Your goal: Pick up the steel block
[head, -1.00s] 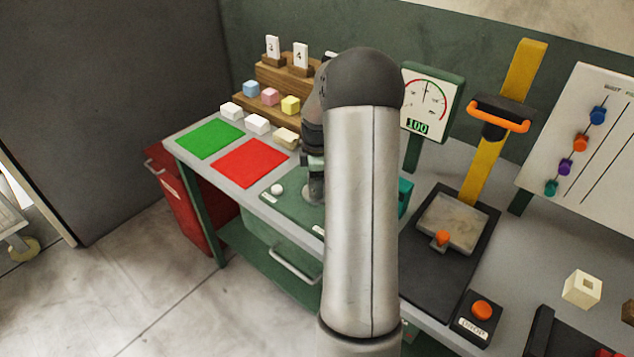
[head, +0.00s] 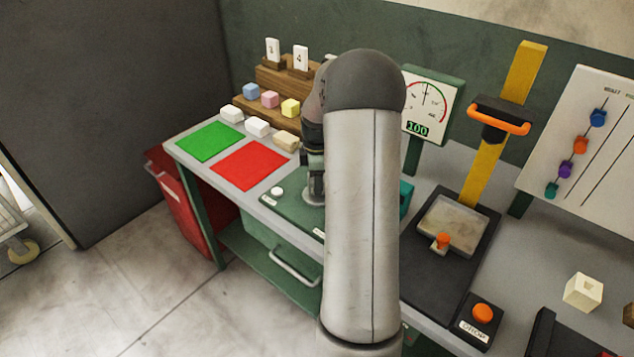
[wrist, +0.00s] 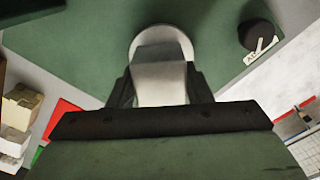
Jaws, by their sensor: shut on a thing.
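The steel block (wrist: 160,76) is a pale grey metal piece between the two dark fingers of my gripper (wrist: 158,92) in the wrist view. The fingers are shut on its sides. A round, shiny metal disc (wrist: 181,42) shows behind the block, over the green surface; I cannot tell whether the block touches it. In the head view my gripper (head: 315,178) points down over the green press base, left of my large arm link. The arm hides much of this area, and the block is hard to make out there.
A gauge (head: 425,105) reading 100 and a black press with an orange handle (head: 499,118) stand to the right.

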